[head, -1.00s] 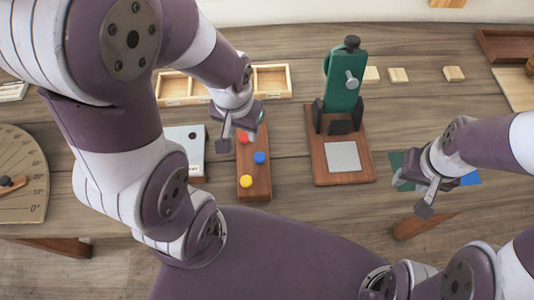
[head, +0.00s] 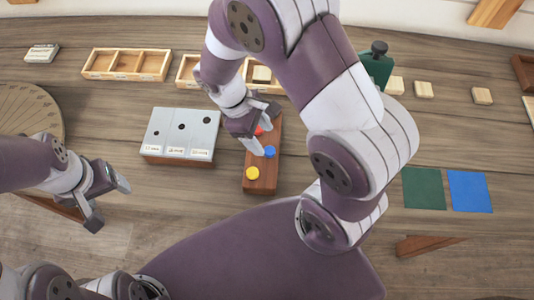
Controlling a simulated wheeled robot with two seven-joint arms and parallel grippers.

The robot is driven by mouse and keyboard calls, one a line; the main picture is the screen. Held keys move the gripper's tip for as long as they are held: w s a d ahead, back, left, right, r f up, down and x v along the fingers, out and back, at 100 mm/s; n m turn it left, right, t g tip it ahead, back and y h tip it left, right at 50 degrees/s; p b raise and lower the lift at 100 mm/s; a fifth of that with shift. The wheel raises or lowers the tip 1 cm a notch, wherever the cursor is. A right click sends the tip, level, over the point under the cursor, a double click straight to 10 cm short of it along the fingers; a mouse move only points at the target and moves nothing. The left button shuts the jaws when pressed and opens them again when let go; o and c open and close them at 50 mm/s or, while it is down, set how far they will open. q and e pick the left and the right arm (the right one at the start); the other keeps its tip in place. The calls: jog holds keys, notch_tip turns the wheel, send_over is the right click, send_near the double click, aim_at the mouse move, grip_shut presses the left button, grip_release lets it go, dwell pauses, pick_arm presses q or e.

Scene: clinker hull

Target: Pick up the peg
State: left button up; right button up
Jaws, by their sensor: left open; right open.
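A wooden block (head: 258,185) holds three round coloured pegs: a red peg (head: 259,131) towards the back, a blue peg (head: 270,152) in the middle and a yellow peg (head: 252,173) at the front. My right gripper (head: 261,127) is open over the back end of the block, with its fingers close to the red peg and partly hiding it. I cannot tell whether it touches the peg. My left gripper (head: 108,203) is open and empty at the left, in front of the plate with holes and apart from the block.
A grey plate with holes (head: 200,128) on a wooden base stands left of the block. Open wooden trays (head: 125,65) lie behind. Green (head: 424,188) and blue (head: 470,191) squares lie at the right. My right arm hides much of the table right of the block.

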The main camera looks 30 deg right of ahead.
aim_at(269, 150)
jog(key=x, duration=0.3)
jog(key=p+x, duration=0.1)
jog(key=x, duration=0.1)
jog(key=shift+w+a+f, duration=0.15)
jog(key=shift+w+a, duration=0.05)
jog(key=shift+w, duration=0.1)
jog(key=shift+s+d+f, duration=0.1)
jog(key=shift+f, duration=0.3)
jog(key=shift+s+d+f, duration=0.1)
jog(key=shift+d, duration=0.05)
jog(key=c, duration=1.1)
